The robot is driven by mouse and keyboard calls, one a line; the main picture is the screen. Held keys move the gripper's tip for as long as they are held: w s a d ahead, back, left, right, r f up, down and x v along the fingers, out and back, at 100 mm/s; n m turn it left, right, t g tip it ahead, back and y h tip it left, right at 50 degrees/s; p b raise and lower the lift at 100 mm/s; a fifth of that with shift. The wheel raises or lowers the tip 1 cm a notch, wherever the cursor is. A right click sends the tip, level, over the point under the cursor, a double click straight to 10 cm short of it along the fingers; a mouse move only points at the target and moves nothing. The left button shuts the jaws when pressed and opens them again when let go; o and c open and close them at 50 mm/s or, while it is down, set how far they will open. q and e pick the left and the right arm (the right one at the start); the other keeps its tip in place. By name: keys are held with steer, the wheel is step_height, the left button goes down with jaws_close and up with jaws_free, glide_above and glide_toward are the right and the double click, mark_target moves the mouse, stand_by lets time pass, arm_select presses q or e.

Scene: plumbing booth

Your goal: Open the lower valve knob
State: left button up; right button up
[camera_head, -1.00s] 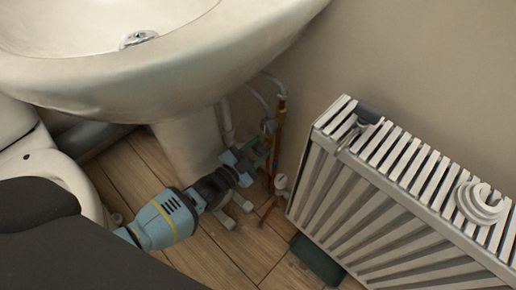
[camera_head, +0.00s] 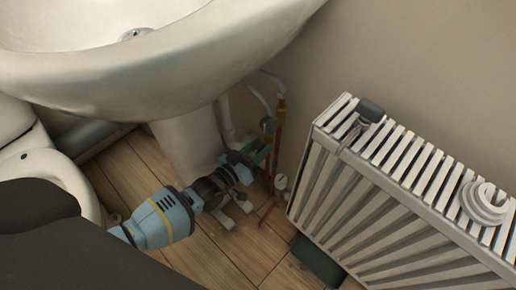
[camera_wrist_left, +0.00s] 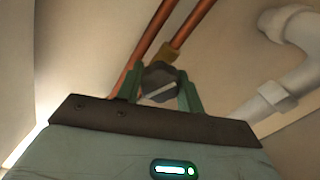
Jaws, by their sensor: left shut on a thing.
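My left gripper (camera_head: 262,157) reaches in from the left, below the sink, to the copper pipes by the wall. In the left wrist view its green fingers (camera_wrist_left: 166,92) are shut on a dark grey, faceted valve knob (camera_wrist_left: 158,77) with a pale line across its face. The knob sits between the fingertips, in front of a brass fitting (camera_wrist_left: 168,53) on a copper pipe. In the head view the held knob is hidden by the gripper. My right gripper is not in view.
The white sink (camera_head: 130,80) overhangs my left arm, and its pedestal (camera_head: 187,145) stands just behind the gripper. A white radiator (camera_head: 400,190) stands close on the right. White pipes (camera_wrist_left: 290,65) run beside the knob. Wooden floor (camera_head: 235,250) is free below.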

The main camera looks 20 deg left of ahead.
mark_target(255, 152)
arm_select(q)
steer(key=n, duration=0.2)
steer(key=shift+f+n, duration=0.1)
steer(key=shift+n, duration=0.3)
steer(key=shift+n+b, duration=0.3)
steer(key=shift+n, duration=0.2)
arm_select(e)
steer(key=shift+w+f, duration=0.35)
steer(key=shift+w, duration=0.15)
arm_select(q)
steer(key=o, duration=0.8)
steer(key=shift+s, duration=0.1)
steer(key=shift+o, duration=1)
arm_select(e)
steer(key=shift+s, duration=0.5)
arm_select(q)
steer(key=p+v, duration=0.2)
steer(key=v, duration=0.4)
steer(key=shift+s, duration=0.1)
steer(key=shift+p+v, duration=0.3)
steer(key=shift+v, duration=0.5)
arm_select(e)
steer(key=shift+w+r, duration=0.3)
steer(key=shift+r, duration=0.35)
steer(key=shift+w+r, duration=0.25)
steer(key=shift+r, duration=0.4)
